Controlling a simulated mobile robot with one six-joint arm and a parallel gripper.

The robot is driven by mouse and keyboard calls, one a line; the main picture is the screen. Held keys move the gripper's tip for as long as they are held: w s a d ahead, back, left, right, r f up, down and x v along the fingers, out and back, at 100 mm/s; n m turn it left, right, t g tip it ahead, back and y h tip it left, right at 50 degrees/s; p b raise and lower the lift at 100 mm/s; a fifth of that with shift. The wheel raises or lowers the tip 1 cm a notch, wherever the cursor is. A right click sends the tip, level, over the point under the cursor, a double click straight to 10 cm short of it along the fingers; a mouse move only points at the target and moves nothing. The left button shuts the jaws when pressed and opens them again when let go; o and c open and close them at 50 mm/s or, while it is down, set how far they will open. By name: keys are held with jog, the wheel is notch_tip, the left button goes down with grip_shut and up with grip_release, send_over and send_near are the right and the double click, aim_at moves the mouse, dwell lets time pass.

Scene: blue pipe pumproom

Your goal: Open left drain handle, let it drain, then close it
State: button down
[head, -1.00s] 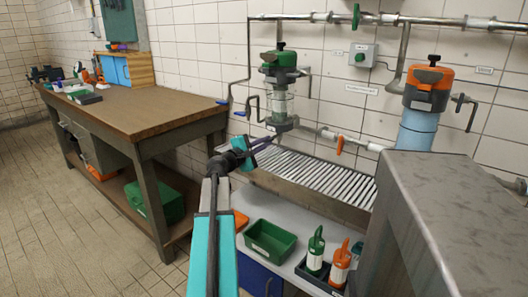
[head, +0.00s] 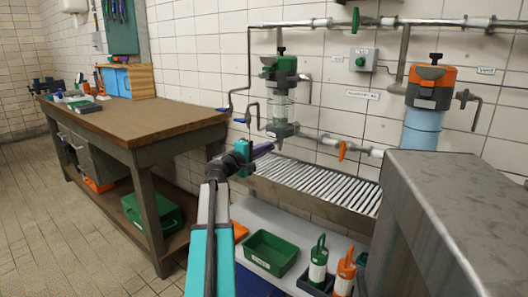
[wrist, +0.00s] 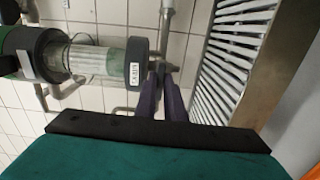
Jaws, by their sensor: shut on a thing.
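The left filter unit has a green head (head: 279,64), a clear bowl (head: 282,110) and a dark labelled bottom cap (head: 282,130). In the wrist view the bowl (wrist: 95,62) lies sideways, with its labelled cap (wrist: 137,62) just beyond my fingers. The bowl looks greenish near the cap and clearer towards the head. My gripper (head: 268,148) is at the underside of this unit. In the wrist view its purple fingers (wrist: 161,78) are closed together at the small drain handle under the cap. The handle is mostly hidden by the fingertips, so its angle cannot be told.
A slatted drip tray (head: 315,184) runs below the units. An orange-topped unit (head: 430,85) stands right, behind a grey metal cabinet (head: 450,210). An orange valve handle (head: 342,150) sits on the low pipe. A wooden bench (head: 140,118) stands left; green and orange bottles (head: 318,262) stand below.

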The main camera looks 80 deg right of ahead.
jog(key=shift+w+d+r, duration=0.1)
jog(key=shift+w+r, duration=0.05)
jog(key=c, duration=1.9)
grip_release()
jog(key=shift+o, duration=0.2)
jog(key=shift+a, duration=0.2)
jog(key=p+v, duration=0.2)
jog(key=v, duration=1.1)
jog(key=shift+a, duration=0.2)
jog(key=shift+w, duration=0.2)
